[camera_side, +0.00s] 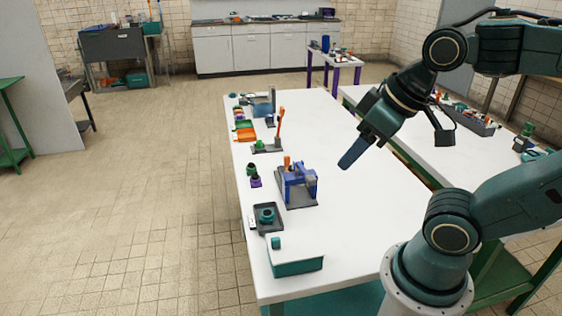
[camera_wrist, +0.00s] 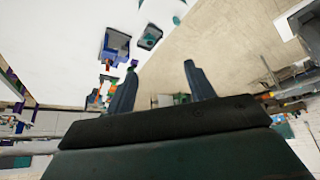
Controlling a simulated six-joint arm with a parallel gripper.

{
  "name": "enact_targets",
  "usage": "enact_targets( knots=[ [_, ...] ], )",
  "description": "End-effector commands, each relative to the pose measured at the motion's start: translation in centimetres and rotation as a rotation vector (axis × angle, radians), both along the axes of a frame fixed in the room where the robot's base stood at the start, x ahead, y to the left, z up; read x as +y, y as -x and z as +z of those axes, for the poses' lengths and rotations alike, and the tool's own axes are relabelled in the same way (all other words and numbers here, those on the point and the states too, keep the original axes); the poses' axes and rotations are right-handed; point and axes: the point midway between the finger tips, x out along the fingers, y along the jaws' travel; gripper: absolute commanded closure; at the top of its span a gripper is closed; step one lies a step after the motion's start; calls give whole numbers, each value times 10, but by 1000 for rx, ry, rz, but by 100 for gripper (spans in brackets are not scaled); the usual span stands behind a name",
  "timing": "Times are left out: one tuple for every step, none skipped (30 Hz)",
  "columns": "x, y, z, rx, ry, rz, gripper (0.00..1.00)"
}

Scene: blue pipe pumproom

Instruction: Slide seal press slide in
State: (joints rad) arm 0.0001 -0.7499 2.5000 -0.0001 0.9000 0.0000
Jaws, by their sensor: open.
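The seal press (camera_side: 298,185) is a blue frame with an orange part at its back left, standing upright on a dark grey base plate on the white table. It also shows in the wrist view (camera_wrist: 115,44), at the upper left. I cannot tell how far its slide is in. My gripper (camera_side: 350,156) is above the table, to the right of the press and well apart from it. In the wrist view its two blue fingers (camera_wrist: 160,68) are spread, with nothing between them.
A dark tray with a teal ring (camera_side: 266,216) and a teal box with a white lid (camera_side: 296,256) stand in front of the press. Small dark cups (camera_side: 253,176) are to its left. A green stand with an upright orange lever (camera_side: 268,146) is behind. The table right of the press is clear.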

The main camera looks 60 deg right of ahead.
Motion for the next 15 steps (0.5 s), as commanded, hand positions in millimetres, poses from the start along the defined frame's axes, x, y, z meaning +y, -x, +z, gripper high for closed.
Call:
enact_targets(
  knots=[
    [0,0,0,0,0,0,46],
    [0,0,0,0,0,0,46],
    [0,0,0,0,0,0,46],
    [0,0,0,0,0,0,46],
    [0,0,0,0,0,0,46],
    [0,0,0,0,0,0,46],
    [0,0,0,0,0,0,48],
    [0,0,0,0,0,0,54],
    [0,0,0,0,0,1,62],
    [0,-1,0,1,0,1,65],
    [0,-1,1,1,2,1,65],
    [-1,-2,2,3,4,3,65],
    [-1,-4,2,4,6,5,65],
    [-2,-5,3,6,8,7,65],
    [-2,-8,5,11,11,11,65]
  ],
)
